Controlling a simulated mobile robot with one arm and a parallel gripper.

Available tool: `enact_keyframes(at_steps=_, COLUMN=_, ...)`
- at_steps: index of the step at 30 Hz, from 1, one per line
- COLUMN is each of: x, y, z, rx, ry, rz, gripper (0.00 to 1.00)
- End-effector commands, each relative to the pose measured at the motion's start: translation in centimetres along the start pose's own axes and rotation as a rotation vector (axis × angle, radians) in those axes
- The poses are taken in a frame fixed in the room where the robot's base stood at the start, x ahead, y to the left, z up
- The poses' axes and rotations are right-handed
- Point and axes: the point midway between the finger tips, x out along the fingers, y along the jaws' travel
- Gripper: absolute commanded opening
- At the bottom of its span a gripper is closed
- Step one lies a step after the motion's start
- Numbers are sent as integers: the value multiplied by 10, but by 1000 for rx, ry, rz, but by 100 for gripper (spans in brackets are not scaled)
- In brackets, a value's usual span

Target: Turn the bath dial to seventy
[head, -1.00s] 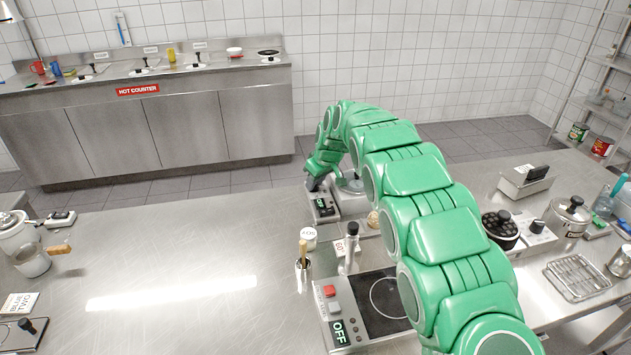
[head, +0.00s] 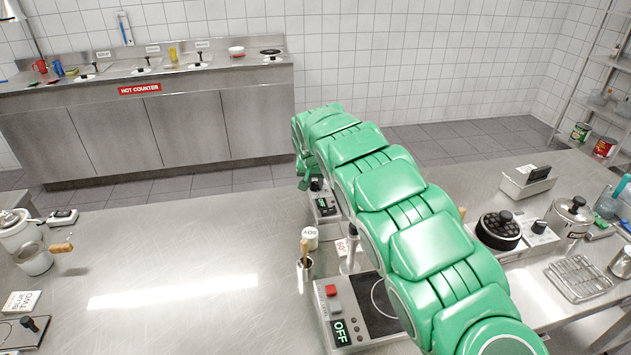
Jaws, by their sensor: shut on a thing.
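The bath unit (head: 325,212) stands at the far edge of the near steel counter, partly behind my arm. Its small dark display shows green characters too small to read. Its black dial (head: 316,185) is at the back of the unit. My gripper (head: 308,179) is at the dial, shut on it; the fingers are mostly hidden by my green wrist. The dial's pointer and scale cannot be made out. The bath's vessel is hidden behind my arm.
A hotplate (head: 376,308) reading OFF, a 60° card (head: 341,247), a white labelled pot (head: 311,238) and a brush holder (head: 305,268) stand close in front. A waffle iron (head: 498,232) is right. The left counter middle is clear.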

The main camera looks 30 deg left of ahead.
Motion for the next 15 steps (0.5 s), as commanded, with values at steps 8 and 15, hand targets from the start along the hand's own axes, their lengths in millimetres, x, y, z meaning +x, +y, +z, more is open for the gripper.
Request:
enact_keyframes(at_steps=8, x=1, y=-1, z=0, rx=99, ry=0, rz=40, gripper=0)
enact_keyframes(at_steps=15, x=1, y=-1, z=0, rx=128, ry=-1, rz=53, gripper=0)
